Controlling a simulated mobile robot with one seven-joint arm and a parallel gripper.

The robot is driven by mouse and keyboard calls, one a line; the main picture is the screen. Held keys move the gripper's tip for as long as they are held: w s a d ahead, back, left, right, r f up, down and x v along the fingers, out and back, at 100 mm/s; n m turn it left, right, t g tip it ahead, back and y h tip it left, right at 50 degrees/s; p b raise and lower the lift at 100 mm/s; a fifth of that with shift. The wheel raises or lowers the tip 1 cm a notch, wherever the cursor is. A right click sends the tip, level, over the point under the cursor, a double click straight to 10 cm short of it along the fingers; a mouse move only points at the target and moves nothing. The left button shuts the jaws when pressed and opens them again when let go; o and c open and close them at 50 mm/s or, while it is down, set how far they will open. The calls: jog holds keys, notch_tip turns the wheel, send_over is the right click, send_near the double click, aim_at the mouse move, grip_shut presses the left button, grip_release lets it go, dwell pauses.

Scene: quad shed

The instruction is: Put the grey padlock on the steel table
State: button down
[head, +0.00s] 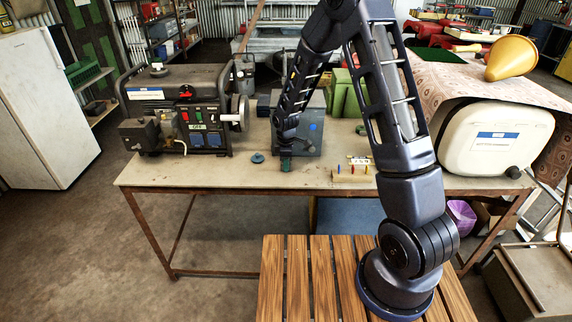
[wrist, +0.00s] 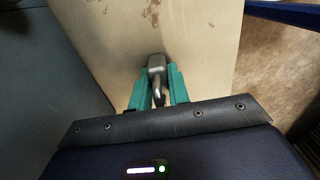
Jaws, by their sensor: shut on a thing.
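The grey padlock (wrist: 156,63) shows in the wrist view, its body beyond the fingertips and its shackle between the teal fingers. My gripper (wrist: 159,86) is shut on it. In the head view my gripper (head: 286,161) points down over the front part of the worktable with the pale top and rusty metal legs (head: 222,175). The padlock is too small to make out clearly there. The pale tabletop (wrist: 205,45) lies below the padlock in the wrist view. I cannot tell whether the padlock touches it.
A generator (head: 180,110) stands on the left of the table, and a grey metal box (head: 313,130) stands just behind my gripper. A small blue-green round item (head: 257,157) lies left of it, and a small wooden rack (head: 352,172) stands right.

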jog(key=c, duration=1.3)
grip_release()
jog(key=shift+f, duration=0.15)
notch_tip(320, 180, up, 12)
jog(key=shift+r, duration=0.25)
